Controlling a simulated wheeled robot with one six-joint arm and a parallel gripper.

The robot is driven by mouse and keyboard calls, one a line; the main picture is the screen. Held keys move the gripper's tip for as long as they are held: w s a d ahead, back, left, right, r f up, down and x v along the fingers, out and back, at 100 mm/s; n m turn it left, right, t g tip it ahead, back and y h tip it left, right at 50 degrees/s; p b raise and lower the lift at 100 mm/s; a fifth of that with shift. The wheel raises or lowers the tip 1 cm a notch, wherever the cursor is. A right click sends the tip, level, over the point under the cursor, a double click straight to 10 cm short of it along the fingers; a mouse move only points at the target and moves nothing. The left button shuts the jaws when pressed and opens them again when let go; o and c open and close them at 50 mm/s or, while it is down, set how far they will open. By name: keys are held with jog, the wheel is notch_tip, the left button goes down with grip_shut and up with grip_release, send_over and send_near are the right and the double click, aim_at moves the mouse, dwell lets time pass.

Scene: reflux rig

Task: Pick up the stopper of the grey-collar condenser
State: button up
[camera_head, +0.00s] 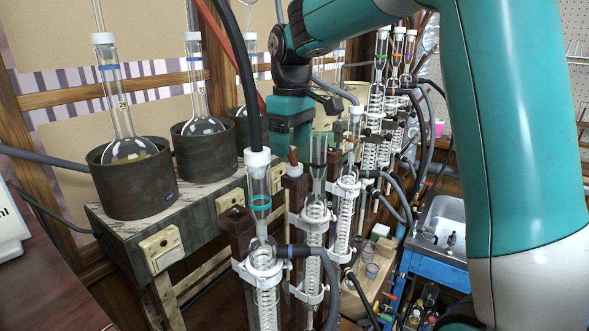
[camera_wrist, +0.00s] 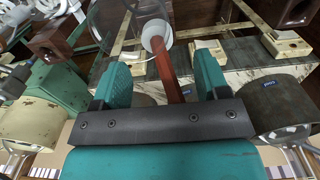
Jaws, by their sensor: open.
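The grey-collar condenser (camera_head: 314,212) stands upright in the row, second from the front. Its dark collar (camera_head: 318,164) shows near the top, and no stopper shows in its mouth. A white stopper (camera_head: 295,170) with a short length of red hose (camera_head: 293,156) shows left of that mouth, in front of a brown post; I cannot tell what it rests on. In the wrist view the white stopper (camera_wrist: 156,38) lies just beyond my fingertips, and its red hose (camera_wrist: 167,72) runs back between them. My gripper (camera_head: 292,146) is open, pointing down; its fingers also show in the wrist view (camera_wrist: 163,62).
The nearest condenser has a teal collar (camera_head: 261,202), a white stopper (camera_head: 257,157) and a thick black hose (camera_head: 246,80). More condensers stand close behind to the right. Flasks in dark heating mantles (camera_head: 133,182) stand on the left bench. A sink (camera_head: 440,222) is at the right.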

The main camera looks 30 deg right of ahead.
aim_at(295, 165)
jog(key=shift+s+d+f+p, duration=0.1)
jog(key=shift+f+p, duration=0.35)
jog(key=shift+f, duration=0.8)
jog(key=shift+s+d+f+p, duration=0.1)
jog(key=shift+f+p, duration=0.35)
jog(key=shift+f, duration=0.75)
jog(key=c, duration=1)
